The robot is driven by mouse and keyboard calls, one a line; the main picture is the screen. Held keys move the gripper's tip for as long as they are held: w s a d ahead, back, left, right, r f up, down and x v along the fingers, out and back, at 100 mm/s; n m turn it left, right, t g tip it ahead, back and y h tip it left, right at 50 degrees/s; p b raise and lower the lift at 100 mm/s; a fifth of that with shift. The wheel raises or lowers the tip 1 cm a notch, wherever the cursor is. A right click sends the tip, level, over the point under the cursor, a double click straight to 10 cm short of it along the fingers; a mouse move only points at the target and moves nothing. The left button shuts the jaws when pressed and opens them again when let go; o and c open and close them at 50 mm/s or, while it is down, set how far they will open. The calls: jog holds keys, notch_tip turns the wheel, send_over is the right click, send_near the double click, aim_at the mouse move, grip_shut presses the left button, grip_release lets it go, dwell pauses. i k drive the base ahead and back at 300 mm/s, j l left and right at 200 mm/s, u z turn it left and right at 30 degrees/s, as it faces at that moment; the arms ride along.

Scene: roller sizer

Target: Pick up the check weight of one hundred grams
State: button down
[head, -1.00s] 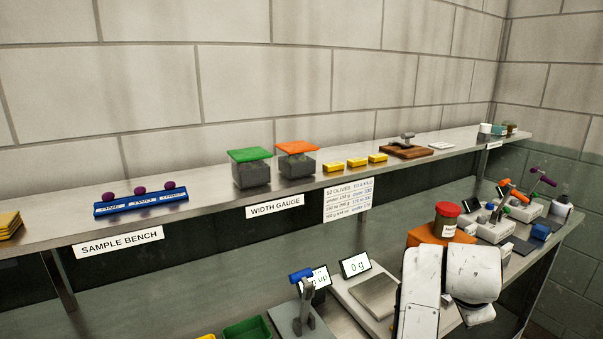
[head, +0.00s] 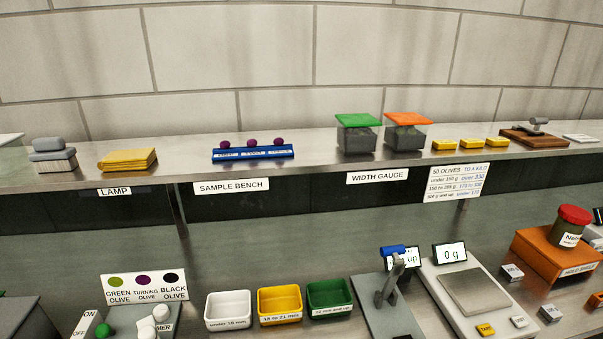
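Small grey blocks with white labels stand to the right of the scale (head: 474,292). My gripper is not in view.
A blue-handled lever device (head: 390,280) is left of the scale. White (head: 228,309), yellow (head: 279,304) and green (head: 330,299) bins stand further left. The shelf (head: 310,165) spans above.

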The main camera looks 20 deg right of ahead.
aim_at(549, 312)
jog(key=z, duration=1.3)
